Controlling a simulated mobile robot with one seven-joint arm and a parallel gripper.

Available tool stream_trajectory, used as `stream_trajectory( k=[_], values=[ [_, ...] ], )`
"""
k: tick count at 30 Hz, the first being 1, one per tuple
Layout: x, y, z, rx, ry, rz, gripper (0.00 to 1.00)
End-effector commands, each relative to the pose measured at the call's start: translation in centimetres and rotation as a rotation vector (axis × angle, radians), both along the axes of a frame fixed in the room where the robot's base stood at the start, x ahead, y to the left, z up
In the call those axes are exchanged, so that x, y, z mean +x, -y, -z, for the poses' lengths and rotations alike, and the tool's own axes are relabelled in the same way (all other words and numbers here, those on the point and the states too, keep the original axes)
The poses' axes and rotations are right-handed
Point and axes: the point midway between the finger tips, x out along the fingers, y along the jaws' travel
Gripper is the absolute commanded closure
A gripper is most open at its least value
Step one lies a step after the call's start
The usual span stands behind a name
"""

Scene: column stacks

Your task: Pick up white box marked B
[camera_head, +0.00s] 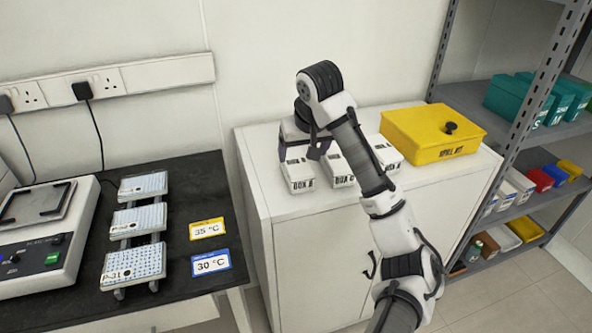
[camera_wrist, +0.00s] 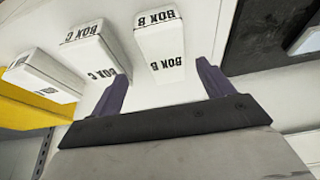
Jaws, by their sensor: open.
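The white box marked B (camera_head: 298,175) stands at the left of a row of white boxes on the white cabinet (camera_head: 262,180). In the wrist view, the box marked B (camera_wrist: 162,45) lies just beyond and between my two purple fingers. My gripper (camera_wrist: 165,84) is open and empty, with its fingertips near the box's front end. Whether a fingertip touches the box cannot be told.
A white box marked C (camera_wrist: 95,48) stands close beside the left finger. Another white box (camera_wrist: 42,75) is farther left; its letter is hard to read. A yellow spill kit (camera_head: 432,132) sits to the right. A black table (camera_head: 195,180) with trays stands left.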

Motion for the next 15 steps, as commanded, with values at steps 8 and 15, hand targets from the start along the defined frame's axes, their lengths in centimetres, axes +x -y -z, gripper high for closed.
stream_trajectory(
  k=[8, 15],
  values=[
    [1.3, -0.4, 3.2, -0.001, -0.001, 0.000, 0.20],
    [2.8, -1.4, 5.1, -0.002, -0.001, 0.001, 0.20]
  ],
)
